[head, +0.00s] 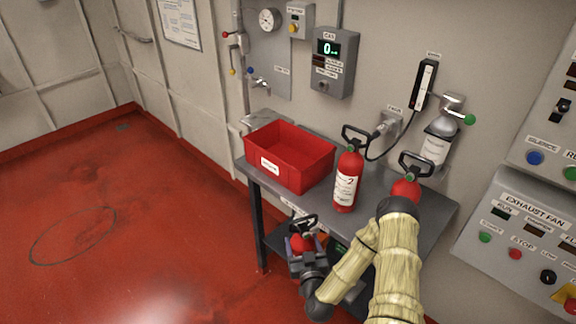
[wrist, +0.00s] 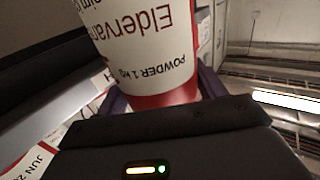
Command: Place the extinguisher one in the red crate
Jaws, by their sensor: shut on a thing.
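My gripper (head: 300,246) is shut on a red extinguisher (head: 307,239) with a black handle, held in front of the table and below the level of its top. In the wrist view the held extinguisher (wrist: 140,45) fills the top, its white label reading "POWDER 1 kg" upside down; I see no number on it. The red crate (head: 272,165), open-topped with a white label, sits on the left of the grey table, and the part of its inside that I see is empty. An extinguisher marked 2 (head: 347,180) stands upright right of the crate.
A third red extinguisher (head: 405,189) is on the table's right side, mostly hidden by my arm. The grey table (head: 432,202) stands against a wall with a gas display (head: 332,62) and a wall-mounted handset (head: 425,84). Open red floor (head: 150,220) lies left of the table.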

